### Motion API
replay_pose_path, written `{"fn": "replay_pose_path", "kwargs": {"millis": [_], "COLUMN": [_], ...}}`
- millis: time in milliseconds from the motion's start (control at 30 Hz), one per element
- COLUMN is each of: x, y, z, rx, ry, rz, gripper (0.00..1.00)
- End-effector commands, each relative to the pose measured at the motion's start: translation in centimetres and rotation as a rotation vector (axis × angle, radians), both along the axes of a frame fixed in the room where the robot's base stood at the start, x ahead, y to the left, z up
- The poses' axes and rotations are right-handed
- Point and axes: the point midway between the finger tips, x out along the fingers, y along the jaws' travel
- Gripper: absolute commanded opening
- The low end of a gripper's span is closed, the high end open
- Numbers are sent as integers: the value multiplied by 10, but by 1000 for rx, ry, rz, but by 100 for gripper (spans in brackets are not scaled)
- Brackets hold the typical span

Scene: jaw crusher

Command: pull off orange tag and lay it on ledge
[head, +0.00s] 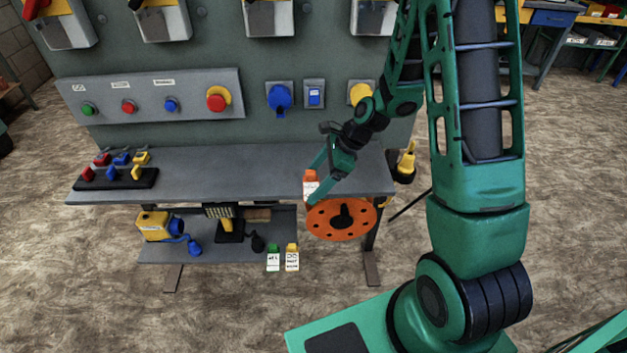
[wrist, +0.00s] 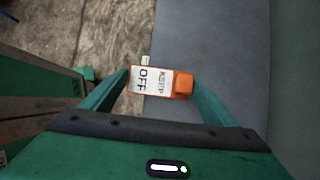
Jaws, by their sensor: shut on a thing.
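The orange tag (head: 310,186) has a white label and is held in my gripper (head: 317,183) at the front edge of the grey ledge (head: 230,175). In the wrist view the orange tag (wrist: 182,83) sits between the two fingers of my gripper (wrist: 160,85), and its label reads "KEEP OFF". I cannot tell whether the tag touches the ledge. An orange disc wheel (head: 341,219) is below the tag at the ledge's front.
A black rack (head: 118,179) with red, blue and yellow padlocks stands on the ledge's left end. Green (head: 273,258) and yellow (head: 292,257) tags hang at the lower shelf. A button panel (head: 150,98) is on the wall behind. The ledge's middle is clear.

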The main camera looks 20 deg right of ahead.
Motion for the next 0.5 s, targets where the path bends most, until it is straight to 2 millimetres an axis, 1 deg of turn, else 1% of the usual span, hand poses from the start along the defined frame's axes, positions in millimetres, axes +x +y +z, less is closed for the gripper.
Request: {"fn": "replay_pose_path", "kwargs": {"millis": [33,133,167,200,233,500], "x": [-4,-3,-3,-2,-2,5], "y": [0,0,0,0,-1,-2], "z": [-7,-11,-11,-12,-12,-18], "rx": [-4,-6,-6,-6,-7,-8], "ry": [16,20,21,22,23,31], "rz": [-1,-1,-1,-1,-1,-4], "gripper": [59,59,88,97,100,100]}}
